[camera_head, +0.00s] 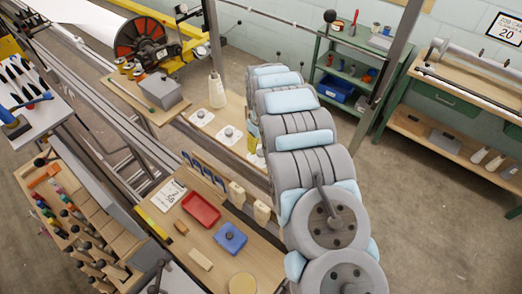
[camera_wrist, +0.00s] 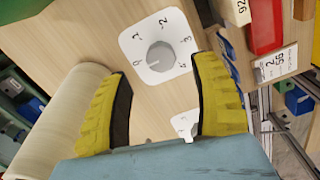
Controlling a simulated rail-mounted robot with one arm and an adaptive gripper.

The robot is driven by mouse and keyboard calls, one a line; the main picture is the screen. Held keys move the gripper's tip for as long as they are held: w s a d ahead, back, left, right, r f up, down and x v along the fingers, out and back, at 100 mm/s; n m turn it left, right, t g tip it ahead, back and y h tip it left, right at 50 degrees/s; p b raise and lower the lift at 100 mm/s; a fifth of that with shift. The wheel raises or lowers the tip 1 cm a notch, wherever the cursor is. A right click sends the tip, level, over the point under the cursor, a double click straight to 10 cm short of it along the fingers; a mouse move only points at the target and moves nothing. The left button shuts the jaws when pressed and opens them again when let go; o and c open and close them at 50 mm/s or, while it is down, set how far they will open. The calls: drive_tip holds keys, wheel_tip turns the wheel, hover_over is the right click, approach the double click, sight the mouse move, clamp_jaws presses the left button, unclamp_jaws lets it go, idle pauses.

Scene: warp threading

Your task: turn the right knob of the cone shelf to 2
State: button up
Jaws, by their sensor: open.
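In the wrist view a round grey knob (camera_wrist: 160,56) sits on a white dial plate with numbers around it, on a light wood board. A pale mark on the knob seems to point left, toward the 0. The 2 is at the plate's top. My gripper (camera_wrist: 162,72) is open, its yellow ribbed fingers apart on either side of the dial in the picture, holding nothing. Part of a second dial plate (camera_wrist: 183,124) shows below. In the head view white plates with dark knobs show on the wood shelf (camera_head: 201,117), another being nearer (camera_head: 229,133). A third is partly hidden by my arm.
A pale cone (camera_head: 216,90) stands on the shelf behind the knobs. In the wrist view a large beige rounded body (camera_wrist: 55,120) is close to the left finger. A red box (camera_wrist: 265,25) and a number card (camera_wrist: 276,64) are at right.

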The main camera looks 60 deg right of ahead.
sight(261, 151)
drive_tip(key=shift+f+p, duration=0.45)
drive_tip(key=shift+f, duration=1.8)
clamp_jaws()
